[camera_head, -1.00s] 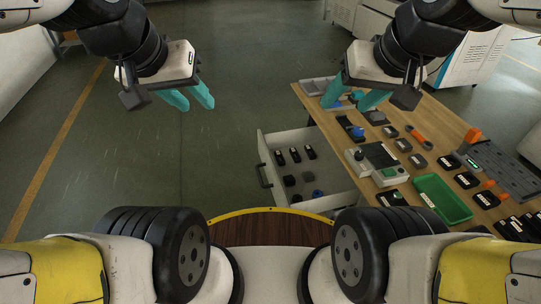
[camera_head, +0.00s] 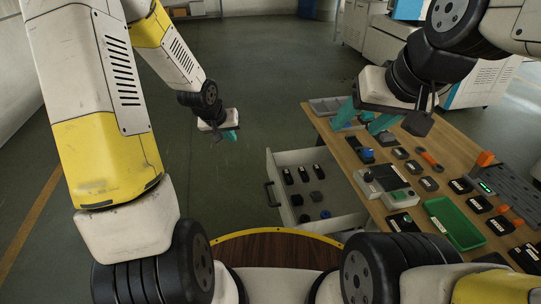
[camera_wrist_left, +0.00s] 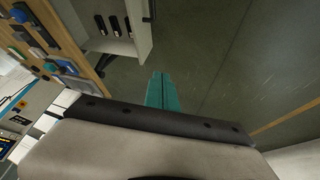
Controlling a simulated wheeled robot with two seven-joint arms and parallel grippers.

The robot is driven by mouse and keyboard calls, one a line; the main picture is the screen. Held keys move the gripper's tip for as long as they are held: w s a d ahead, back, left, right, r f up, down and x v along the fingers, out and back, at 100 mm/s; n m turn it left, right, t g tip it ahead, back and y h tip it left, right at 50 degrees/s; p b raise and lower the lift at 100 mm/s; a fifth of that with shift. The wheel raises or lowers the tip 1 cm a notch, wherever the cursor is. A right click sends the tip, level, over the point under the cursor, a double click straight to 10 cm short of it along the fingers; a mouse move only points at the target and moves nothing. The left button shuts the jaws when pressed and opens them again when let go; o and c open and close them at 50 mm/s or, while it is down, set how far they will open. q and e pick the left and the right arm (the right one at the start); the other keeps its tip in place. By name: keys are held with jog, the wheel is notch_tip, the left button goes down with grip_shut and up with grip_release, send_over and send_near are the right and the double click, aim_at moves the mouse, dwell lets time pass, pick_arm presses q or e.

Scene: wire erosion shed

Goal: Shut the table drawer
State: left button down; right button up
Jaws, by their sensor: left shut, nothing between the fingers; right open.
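The table drawer (camera_head: 284,219) is pulled open from the left side of the wooden table (camera_head: 349,162). Its dark handle (camera_head: 271,193) is on the drawer's left front, and several small dark items lie inside. A corner of the drawer also shows at the top of the left wrist view (camera_wrist_left: 141,36). My left gripper (camera_head: 232,135) is shut and empty, out over the floor beyond and left of the drawer, apart from it. Its teal fingers (camera_wrist_left: 160,90) show closed together in the left wrist view. My right gripper (camera_head: 366,119) is open above the table's far left part.
The table carries a grey tray (camera_head: 327,106), a green tray (camera_head: 455,224), a grey and white device (camera_head: 387,184) and several small black parts. An orange-handled tool (camera_head: 430,160) lies among them. The floor (camera_head: 237,74) left of the drawer is clear. White cabinets stand at the back right.

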pick_arm(q)
jog(key=w+d+f+n+h, duration=0.1)
jog(key=d+f, duration=0.1)
jog(key=f, duration=0.5)
jog(key=w+d+f+h, duration=0.1)
jog(key=d+f+h, duration=0.1)
jog(key=f, duration=0.6)
send_near(274, 175)
jog(key=f, duration=0.1)
jog(key=w+f, duration=0.2)
jog(key=shift+w+d+f, duration=0.25)
jog(key=shift+d+f, duration=0.05)
jog(key=shift+f, duration=0.1)
jog(key=shift+w+d, duration=0.15)
jog(key=shift+d, duration=0.4)
